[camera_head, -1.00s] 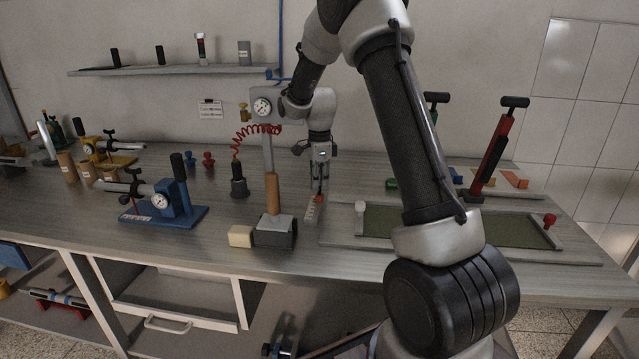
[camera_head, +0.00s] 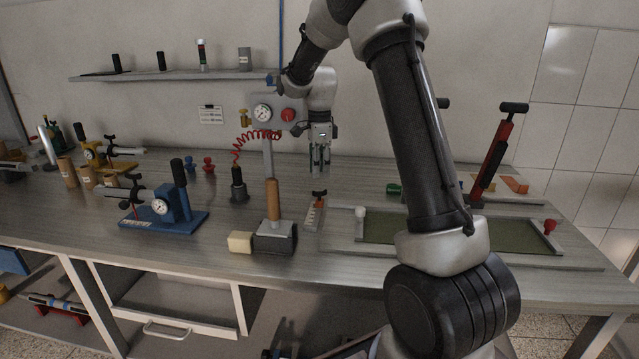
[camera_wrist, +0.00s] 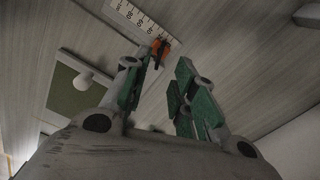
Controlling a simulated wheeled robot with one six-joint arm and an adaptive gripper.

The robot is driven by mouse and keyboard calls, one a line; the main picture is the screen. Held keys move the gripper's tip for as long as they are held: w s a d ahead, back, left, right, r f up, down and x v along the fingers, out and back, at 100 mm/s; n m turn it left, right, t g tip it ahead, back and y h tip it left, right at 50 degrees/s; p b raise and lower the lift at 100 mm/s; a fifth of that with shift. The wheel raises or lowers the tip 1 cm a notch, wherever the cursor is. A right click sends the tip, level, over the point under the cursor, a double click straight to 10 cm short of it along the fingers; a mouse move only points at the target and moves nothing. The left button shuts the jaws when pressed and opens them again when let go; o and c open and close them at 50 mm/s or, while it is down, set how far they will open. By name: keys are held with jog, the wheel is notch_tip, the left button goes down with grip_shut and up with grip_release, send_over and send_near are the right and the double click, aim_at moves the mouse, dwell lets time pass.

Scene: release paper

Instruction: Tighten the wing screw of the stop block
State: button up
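The small orange stop block (camera_head: 319,195) sits at the far end of a pale ruler strip (camera_head: 312,216) on the bench, left of the green-bedded tray. A dark piece on its top appears to be the wing screw. In the wrist view the orange block (camera_wrist: 160,47) shows close to the left fingertip, beside the numbered scale (camera_wrist: 135,17). My gripper (camera_head: 320,170) points down over the bench, behind and above the block, apart from it. Its two green-padded fingers (camera_wrist: 168,68) are spread, with nothing between them. How tight the screw is cannot be seen.
The green-bedded tray (camera_head: 380,249) with a white knob (camera_head: 360,211) lies to the right. A blue gauge fixture (camera_head: 165,218) stands further left. The bench behind the block is clear.

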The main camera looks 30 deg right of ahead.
notch_tip(320, 180, up, 5)
jog(key=shift+r, duration=0.1)
dwell(0.3)
